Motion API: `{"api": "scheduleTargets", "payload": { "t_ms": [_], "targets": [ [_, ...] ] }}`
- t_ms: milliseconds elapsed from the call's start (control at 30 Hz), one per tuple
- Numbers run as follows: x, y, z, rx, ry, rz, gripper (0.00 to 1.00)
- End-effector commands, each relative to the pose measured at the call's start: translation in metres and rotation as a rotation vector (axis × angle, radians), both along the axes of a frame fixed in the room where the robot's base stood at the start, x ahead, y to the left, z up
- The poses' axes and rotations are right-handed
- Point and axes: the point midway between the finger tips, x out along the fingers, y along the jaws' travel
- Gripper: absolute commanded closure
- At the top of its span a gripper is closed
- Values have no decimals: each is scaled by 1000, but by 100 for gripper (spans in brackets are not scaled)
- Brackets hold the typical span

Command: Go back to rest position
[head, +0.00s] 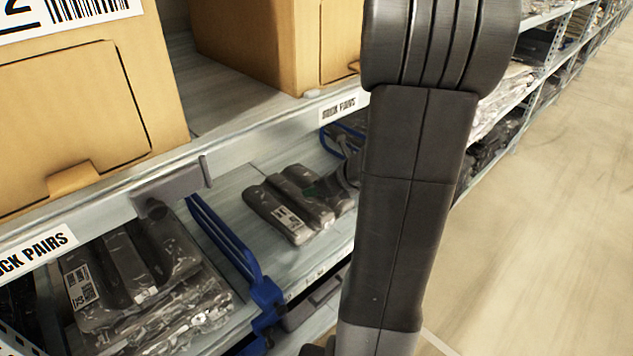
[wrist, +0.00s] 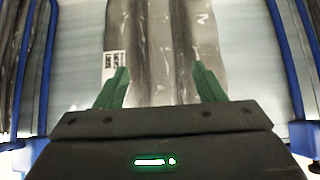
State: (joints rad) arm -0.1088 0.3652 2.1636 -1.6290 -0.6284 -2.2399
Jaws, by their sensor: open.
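My gripper (wrist: 160,90) shows in the wrist view with its two green fingers spread apart and nothing clasped between them. A dark plastic-wrapped sock pack (wrist: 165,45) with a white label lies just beyond the fingertips on the shelf. In the head view, that pack (head: 297,203) lies on the lower shelf board behind my arm. A green finger shows at its right side there; most of the gripper is hidden by my arm.
Blue dividers (head: 222,240) bound the shelf bay. More wrapped packs (head: 135,275) lie stacked in the left bay. Cardboard boxes (head: 85,110) stand on the shelf above, whose metal edge (head: 250,140) overhangs the bay. Open floor (head: 560,220) lies at right.

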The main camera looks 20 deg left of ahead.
Motion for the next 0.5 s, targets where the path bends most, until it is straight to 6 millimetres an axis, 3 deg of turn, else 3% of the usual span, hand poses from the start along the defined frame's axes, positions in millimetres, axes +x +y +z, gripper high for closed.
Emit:
{"api": "scheduleTargets", "payload": {
  "t_ms": [333, 500],
  "targets": [
    [0, 0, 0, 0, 0, 0, 37],
    [4, 7, -10, -1, 1, 1, 37]
  ]
}}
